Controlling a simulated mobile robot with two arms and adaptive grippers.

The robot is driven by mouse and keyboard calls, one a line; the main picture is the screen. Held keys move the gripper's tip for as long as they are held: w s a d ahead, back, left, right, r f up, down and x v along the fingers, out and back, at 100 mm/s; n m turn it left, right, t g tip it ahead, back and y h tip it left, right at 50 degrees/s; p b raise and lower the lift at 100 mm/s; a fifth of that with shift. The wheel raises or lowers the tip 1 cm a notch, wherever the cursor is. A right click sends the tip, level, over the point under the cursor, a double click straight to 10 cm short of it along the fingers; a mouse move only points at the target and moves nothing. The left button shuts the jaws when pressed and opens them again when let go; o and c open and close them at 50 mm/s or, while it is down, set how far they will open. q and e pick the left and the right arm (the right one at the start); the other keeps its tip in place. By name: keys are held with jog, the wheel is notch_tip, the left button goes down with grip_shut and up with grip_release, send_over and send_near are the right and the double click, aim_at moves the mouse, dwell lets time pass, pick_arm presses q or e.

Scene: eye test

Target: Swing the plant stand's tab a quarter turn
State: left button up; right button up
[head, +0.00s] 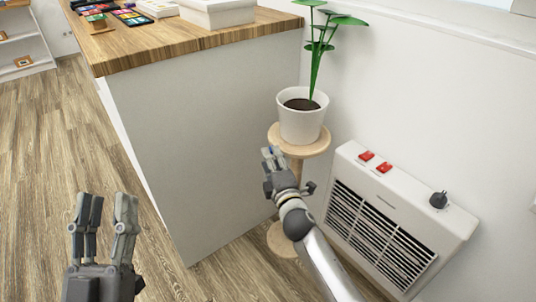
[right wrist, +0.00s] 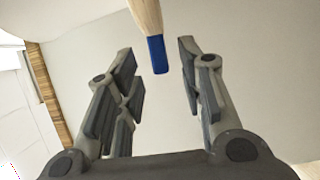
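The plant stand (head: 317,148) is pale wood with a round top, a post and a round base (head: 283,239). Its tab (right wrist: 157,54) is a light wooden stick with a blue end, coming in from the top of the right wrist view. My right gripper (head: 273,155) is at the near left side of the stand's top. It is open, and the tab's blue end is between its fingertips (right wrist: 160,70), with a gap to each side. In the head view the gripper mostly hides the tab. My left gripper (head: 106,205) is open and empty, low at the left over the floor.
A potted plant (head: 301,123) in a white pot stands on the stand. A white counter (head: 190,150) with a wooden top is on the left. A white heater (head: 393,214) with red switches and a black knob is close on the right. The floor at left is clear.

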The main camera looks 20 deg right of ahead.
pick_arm(q)
jog(key=shift+s+a+r+t+h+b, duration=0.2)
jog(key=shift+s+r+t+h+b, duration=0.35)
jog(key=shift+s+r+t, duration=1.1)
pick_arm(e)
jog(key=shift+w+d, duration=0.1)
jog(key=shift+w, duration=2)
pick_arm(q)
jog(key=shift+r, duration=0.25)
pick_arm(e)
jog(key=shift+c, duration=0.4)
grip_shut()
